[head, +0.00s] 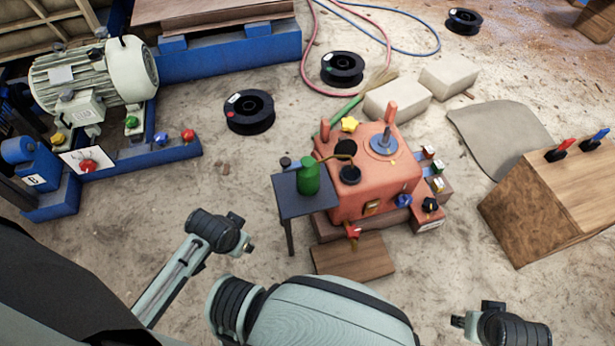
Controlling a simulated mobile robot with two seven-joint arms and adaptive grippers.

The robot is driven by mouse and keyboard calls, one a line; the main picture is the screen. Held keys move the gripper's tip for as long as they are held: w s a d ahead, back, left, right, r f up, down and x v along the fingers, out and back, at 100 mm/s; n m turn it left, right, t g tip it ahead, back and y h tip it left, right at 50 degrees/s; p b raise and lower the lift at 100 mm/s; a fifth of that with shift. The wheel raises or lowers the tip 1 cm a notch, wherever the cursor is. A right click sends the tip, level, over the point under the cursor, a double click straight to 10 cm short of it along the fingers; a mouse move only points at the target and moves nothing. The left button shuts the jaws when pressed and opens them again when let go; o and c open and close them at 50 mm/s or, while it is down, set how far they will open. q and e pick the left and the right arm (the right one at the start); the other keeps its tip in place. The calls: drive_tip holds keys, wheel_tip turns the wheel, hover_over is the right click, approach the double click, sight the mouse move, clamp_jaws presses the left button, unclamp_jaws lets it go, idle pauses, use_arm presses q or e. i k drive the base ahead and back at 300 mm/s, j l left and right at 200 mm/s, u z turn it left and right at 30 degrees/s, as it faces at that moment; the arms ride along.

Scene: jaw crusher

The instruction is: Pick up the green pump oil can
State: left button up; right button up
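The green pump oil can (308,177) stands upright on a small dark side table (290,205). The table is at the left side of the orange jaw crusher (370,178). My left gripper (246,240) is below and to the left of the can in the head view, clearly apart from it. My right gripper (459,321) is at the lower right edge of the view, far from the can. Both grippers are small and foreshortened, so I cannot make out their finger openings. Nothing is visibly held in either.
A wooden board (353,257) lies before the crusher. A wooden box with levers (545,190) stands at the right. Black spools (249,111), pale blocks (397,100) and hoses lie behind. A motor on a blue frame (95,80) is at the left. Floor left of the table is clear.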

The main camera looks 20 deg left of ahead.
sight(308, 169)
drive_tip(key=k+l+z, duration=0.1)
drive_tip(key=k+z, duration=0.2)
drive_tip(key=k, duration=0.3)
drive_tip(key=z, duration=1.75)
drive_tip(key=k+j+z, duration=0.1)
drive_tip(key=j, duration=0.25)
drive_tip(key=k+j+z, duration=0.1)
drive_tip(key=k+j, duration=0.3)
drive_tip(key=j, duration=0.2)
drive_tip(key=k+j, duration=0.2)
drive_tip(key=j, duration=0.2)
drive_tip(key=k+j, duration=0.2)
drive_tip(key=j, duration=0.25)
drive_tip(key=k+j, duration=0.2)
drive_tip(key=j, duration=0.2)
drive_tip(key=k+j, duration=0.2)
drive_tip(key=j, duration=0.2)
drive_tip(key=k+j, duration=0.2)
drive_tip(key=j, duration=0.25)
drive_tip(key=i+j, duration=0.35)
drive_tip(key=i+z, duration=0.05)
drive_tip(key=i, duration=0.05)
